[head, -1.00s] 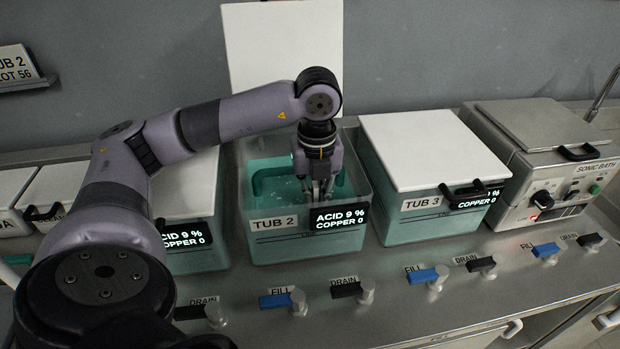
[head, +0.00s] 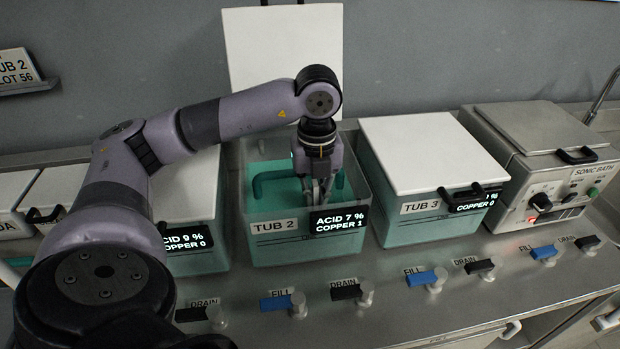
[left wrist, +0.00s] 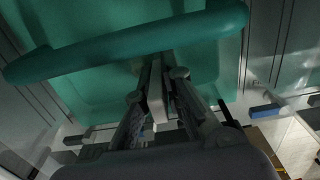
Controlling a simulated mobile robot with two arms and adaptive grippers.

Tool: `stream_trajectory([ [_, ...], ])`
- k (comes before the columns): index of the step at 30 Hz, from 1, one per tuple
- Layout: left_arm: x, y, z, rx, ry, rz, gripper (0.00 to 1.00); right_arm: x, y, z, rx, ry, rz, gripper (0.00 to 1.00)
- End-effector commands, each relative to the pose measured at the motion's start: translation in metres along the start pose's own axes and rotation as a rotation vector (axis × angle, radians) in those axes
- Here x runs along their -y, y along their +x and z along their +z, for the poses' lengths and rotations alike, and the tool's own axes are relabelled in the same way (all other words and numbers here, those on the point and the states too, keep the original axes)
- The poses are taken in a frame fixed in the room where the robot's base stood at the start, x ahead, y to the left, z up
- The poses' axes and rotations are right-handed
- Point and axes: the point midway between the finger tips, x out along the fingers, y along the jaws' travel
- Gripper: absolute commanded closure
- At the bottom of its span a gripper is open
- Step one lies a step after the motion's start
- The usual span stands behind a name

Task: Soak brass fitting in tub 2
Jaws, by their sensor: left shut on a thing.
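Tub 2 (head: 262,246) stands open in the row, with teal liquid inside and its white lid (head: 283,55) raised behind. Its display (head: 339,219) reads acid 7 % and copper 1. The handle also shows large in the left wrist view (left wrist: 130,45). My right gripper is not in view.
Tub 3 (head: 420,220) is lidded on the right, with the sonic bath (head: 545,185) beyond it. Another lidded tub (head: 190,190) is on the left, partly behind my arm. Blue fill levers and black drain levers line the front counter.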

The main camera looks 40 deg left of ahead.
Motion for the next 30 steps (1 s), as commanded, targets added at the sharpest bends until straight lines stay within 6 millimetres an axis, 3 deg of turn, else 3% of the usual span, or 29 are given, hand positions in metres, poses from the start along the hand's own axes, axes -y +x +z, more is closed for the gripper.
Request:
stream_trajectory([
  [30, 0.0, -0.086, 0.0, 0.0, 0.0, -0.001, 1.0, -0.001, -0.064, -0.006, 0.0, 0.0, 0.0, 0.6],
])
